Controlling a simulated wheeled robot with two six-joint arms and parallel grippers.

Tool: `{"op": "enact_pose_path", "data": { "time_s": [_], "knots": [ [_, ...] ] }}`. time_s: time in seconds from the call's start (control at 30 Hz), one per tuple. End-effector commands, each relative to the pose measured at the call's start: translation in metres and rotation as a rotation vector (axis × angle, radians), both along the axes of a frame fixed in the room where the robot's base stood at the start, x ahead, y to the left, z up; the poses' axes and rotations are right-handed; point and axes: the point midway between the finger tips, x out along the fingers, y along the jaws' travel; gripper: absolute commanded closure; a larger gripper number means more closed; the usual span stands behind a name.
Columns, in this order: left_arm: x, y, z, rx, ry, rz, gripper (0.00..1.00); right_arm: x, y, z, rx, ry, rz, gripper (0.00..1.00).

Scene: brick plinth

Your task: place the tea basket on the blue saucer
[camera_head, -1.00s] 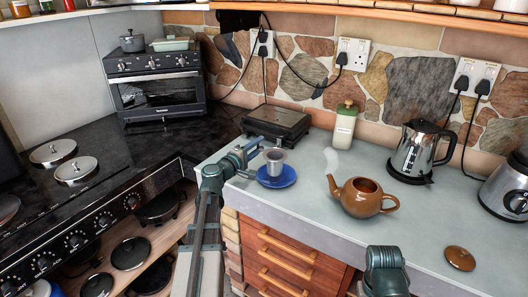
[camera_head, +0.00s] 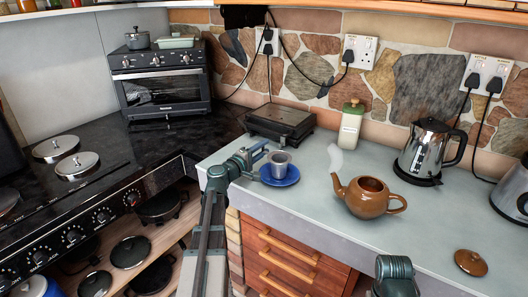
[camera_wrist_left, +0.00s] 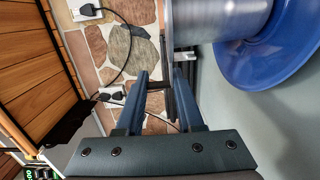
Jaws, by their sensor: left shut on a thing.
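The tea basket (camera_head: 281,164), a small grey metal cup, is over the middle of the blue saucer (camera_head: 291,180). I cannot tell whether its bottom touches the saucer. My left gripper (camera_head: 262,153) reaches in from the left and is shut on the basket's side handle. Part of the basket is cut off there. My right gripper is out of view; only part of my right arm shows.
A brown teapot (camera_head: 366,199) stands to the right of the saucer, its lid (camera_head: 470,262) near the counter's front. A dark flat appliance (camera_head: 282,122), a cream bottle (camera_head: 350,128) and a steel kettle (camera_head: 424,152) stand behind. The stove (camera_head: 110,165) is at left.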

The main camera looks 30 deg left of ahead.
Motion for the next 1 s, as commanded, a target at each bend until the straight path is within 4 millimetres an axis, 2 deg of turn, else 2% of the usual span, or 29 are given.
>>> {"op": "enact_pose_path", "data": {
  "time_s": [0.2, 0.23, 0.4, 0.77, 1.0],
  "knots": [
    [0.000, 0.000, -0.004, 0.000, 0.000, 0.000, 1.00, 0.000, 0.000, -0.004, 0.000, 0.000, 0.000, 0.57],
    [0.000, 0.000, -0.004, 0.000, 0.000, 0.000, 0.62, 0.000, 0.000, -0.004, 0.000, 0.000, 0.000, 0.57],
    [0.000, 0.000, -0.003, 0.000, 0.000, 0.000, 0.34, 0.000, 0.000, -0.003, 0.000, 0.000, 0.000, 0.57],
    [0.000, 0.000, 0.003, 0.000, 0.000, 0.000, 0.34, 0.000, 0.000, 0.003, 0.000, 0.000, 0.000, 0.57],
    [-0.046, 0.005, 0.000, 0.000, 0.000, 0.005, 0.34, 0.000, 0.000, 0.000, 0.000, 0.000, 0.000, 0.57]
  ]
}}
